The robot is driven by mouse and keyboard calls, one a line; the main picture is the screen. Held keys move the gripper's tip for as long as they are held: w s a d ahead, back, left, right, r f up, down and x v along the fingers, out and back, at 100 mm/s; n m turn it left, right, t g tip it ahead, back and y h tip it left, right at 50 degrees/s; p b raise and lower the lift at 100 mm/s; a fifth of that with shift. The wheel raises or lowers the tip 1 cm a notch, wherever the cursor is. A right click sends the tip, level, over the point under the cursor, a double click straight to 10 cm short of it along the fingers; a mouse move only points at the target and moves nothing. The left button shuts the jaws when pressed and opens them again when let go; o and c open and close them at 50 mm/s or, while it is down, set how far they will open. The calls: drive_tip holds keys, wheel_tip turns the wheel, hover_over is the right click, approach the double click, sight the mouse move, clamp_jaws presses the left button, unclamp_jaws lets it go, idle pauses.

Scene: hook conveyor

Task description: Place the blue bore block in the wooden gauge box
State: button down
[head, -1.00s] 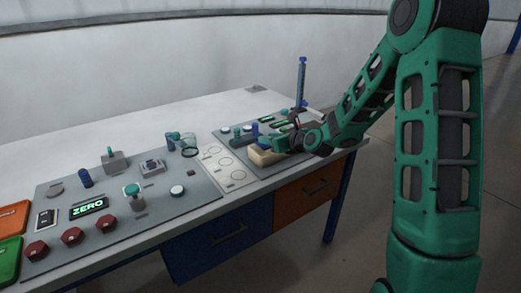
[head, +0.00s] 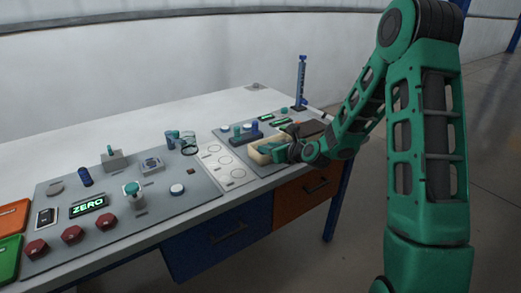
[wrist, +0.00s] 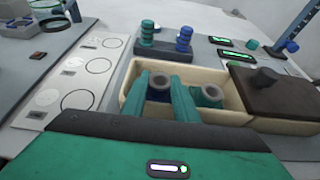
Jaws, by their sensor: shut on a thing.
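The wooden gauge box (wrist: 232,114) is a pale cream open tray with a dark brown lid (wrist: 280,92) over its right part in the wrist view. In the head view the box (head: 258,158) sits near the right front of the table. My gripper (wrist: 160,80) reaches into the open part, its teal fingers shut on the blue bore block (wrist: 159,97), a ring-topped piece mostly hidden between them. Whether the block touches the box floor is unclear. A second ring-topped piece (wrist: 208,95) is in the box, right of the fingers. In the head view my gripper (head: 275,151) hides the block.
Behind the box stands a rack with a green plug (wrist: 147,32) and a blue plug (wrist: 184,38). A white card with circles (wrist: 78,80) lies to the left. A blue column (head: 301,82) rises at the back right.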

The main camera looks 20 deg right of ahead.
drive_tip(key=c, duration=1.4)
unclamp_jaws()
drive_tip(key=shift+f, duration=0.1)
